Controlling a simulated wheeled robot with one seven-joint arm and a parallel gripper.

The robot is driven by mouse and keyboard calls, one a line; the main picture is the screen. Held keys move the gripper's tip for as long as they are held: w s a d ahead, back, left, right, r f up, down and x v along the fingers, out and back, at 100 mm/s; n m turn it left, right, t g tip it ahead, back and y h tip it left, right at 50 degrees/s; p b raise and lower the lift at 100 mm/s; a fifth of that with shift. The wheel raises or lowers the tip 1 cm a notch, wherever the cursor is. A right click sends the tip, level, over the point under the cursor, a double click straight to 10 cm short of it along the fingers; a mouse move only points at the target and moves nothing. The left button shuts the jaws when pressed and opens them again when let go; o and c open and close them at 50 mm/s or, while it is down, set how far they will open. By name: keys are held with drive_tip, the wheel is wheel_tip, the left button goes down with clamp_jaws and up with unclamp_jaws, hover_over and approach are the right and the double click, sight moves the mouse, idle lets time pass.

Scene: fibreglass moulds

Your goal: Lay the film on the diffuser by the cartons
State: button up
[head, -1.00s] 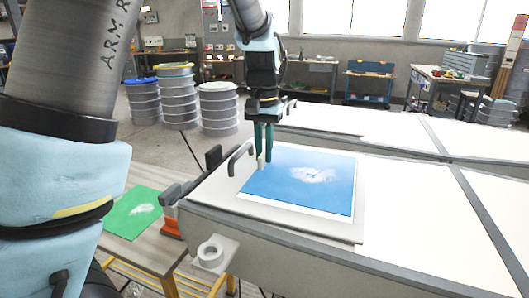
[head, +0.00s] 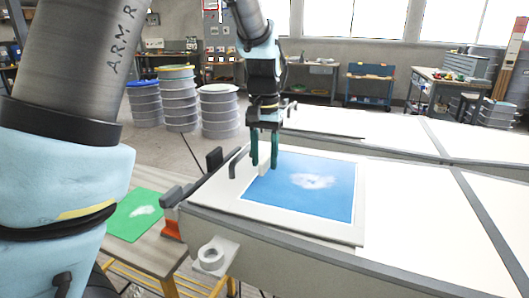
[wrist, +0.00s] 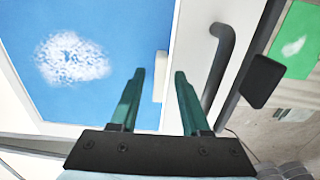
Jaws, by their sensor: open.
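The blue film (head: 318,200) with a white cloud print lies on a pale flat panel (head: 290,228), which looks like the diffuser, at the near left end of the long white table. A small white tab (head: 264,168) stands at the film's left edge. My gripper (head: 265,163) is open, with one green finger on each side of the tab. In the wrist view, the film (wrist: 110,85) is at left, and the tab (wrist: 160,75) shows between my fingertips (wrist: 160,73). I cannot make out any cartons.
A dark curved handle (wrist: 220,60) rises beside the panel, close to my right finger in the wrist view. A green sheet (head: 136,215) with a white print lies on a wooden bench at left. Drum stacks (head: 220,110) stand behind. The white table (head: 420,200) is clear to the right.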

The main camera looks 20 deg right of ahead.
wheel_tip(320, 180, up, 12)
drive_tip(key=b, duration=0.1)
drive_tip(key=shift+r+b, duration=0.15)
drive_tip(key=shift+b, duration=0.2)
drive_tip(key=shift+s, duration=0.1)
idle(0.3)
